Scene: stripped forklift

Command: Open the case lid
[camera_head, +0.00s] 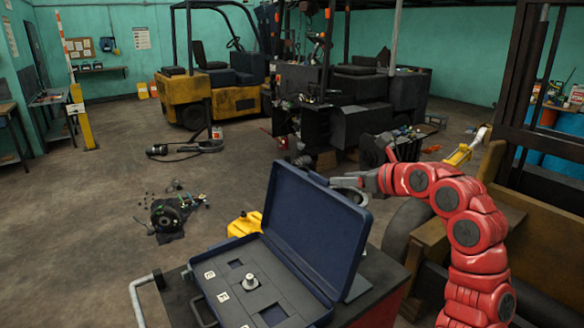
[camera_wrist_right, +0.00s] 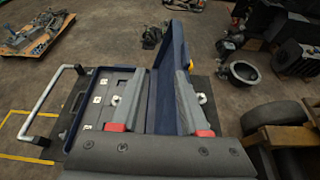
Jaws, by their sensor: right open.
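The dark blue case (camera_head: 262,285) lies on a cart top, with its lid (camera_head: 318,225) standing up, leaning slightly back. Its grey insert (camera_head: 235,290) shows a metal knob, dark cutouts and white labels. The open case also shows in the right wrist view (camera_wrist_right: 100,90). My right gripper (camera_head: 366,182) is at the lid's upper right side in the head view; its fingertips are hard to make out there. In the right wrist view its fingers (camera_wrist_right: 158,88) are apart, one on each side of the lid (camera_wrist_right: 165,75). I cannot tell whether they touch it. My left gripper is not in view.
The cart has a pale tubular handle (camera_head: 143,290) on the left. A yellow can (camera_head: 245,224) is behind the case. Loose parts (camera_head: 172,212) lie on the floor at left. The stripped forklift (camera_head: 350,100) stands behind. A dark upright frame (camera_head: 525,80) is at right.

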